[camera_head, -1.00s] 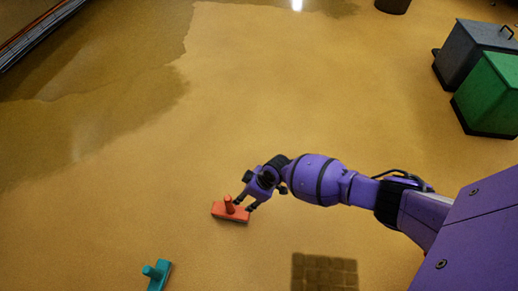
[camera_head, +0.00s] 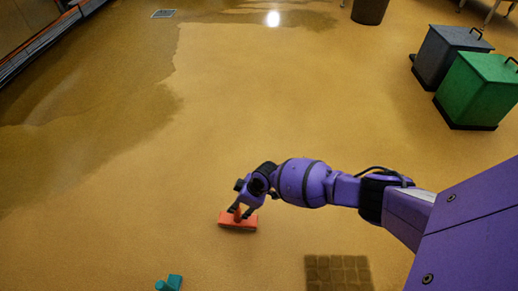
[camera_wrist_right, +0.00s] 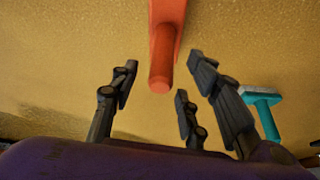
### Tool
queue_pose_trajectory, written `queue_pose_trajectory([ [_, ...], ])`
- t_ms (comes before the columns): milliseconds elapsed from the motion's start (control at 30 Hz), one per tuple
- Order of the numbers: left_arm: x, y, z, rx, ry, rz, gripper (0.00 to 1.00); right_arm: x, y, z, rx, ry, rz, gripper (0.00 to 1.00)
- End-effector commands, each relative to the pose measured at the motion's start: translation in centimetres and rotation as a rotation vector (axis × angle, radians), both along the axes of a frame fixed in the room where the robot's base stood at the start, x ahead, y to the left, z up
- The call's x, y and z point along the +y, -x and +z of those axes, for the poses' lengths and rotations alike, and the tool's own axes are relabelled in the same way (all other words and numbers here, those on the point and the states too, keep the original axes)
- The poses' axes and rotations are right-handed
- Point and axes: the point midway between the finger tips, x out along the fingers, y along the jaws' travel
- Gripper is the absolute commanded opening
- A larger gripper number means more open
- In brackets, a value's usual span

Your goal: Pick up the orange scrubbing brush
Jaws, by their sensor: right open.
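The orange scrubbing brush (camera_head: 239,222) lies on the yellow-brown floor, with its stub handle pointing up, in the lower middle of the head view. My right gripper (camera_head: 242,208) is right above it, with its fingers around or just beside the handle; the head view does not settle which. In the right wrist view the brush's handle (camera_wrist_right: 163,65) comes down from the top edge, ahead of the gap between the open fingers of the gripper (camera_wrist_right: 160,85). No finger visibly touches the handle there. My left gripper is not in view.
A teal brush (camera_head: 169,284) lies on the floor at the bottom edge, left of the orange one. A grid mat or drain (camera_head: 338,270) is at the lower right. A grey bin (camera_head: 447,55) and a green bin (camera_head: 478,90) stand at the upper right. The floor between is clear.

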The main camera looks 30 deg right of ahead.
Motion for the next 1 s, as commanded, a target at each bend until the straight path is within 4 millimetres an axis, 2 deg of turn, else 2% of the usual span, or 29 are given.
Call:
queue_pose_trajectory([
  [33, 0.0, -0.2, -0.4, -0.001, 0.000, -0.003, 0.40, 0.4, -0.6, -0.4, -0.006, -0.001, 0.002, 0.42],
  [300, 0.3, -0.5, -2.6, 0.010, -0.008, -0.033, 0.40, 1.4, -1.6, -4.0, -0.004, -0.002, 0.001, 0.42],
  [533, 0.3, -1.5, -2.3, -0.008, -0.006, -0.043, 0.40, 1.4, -1.8, -3.8, -0.008, -0.002, 0.001, 0.42],
  [867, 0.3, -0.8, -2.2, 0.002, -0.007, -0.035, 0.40, 1.4, -1.8, -3.9, -0.007, -0.001, 0.001, 0.01],
  [1000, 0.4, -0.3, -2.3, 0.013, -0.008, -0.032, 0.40, 1.4, -1.8, -3.8, -0.008, -0.003, 0.001, 0.00],
])
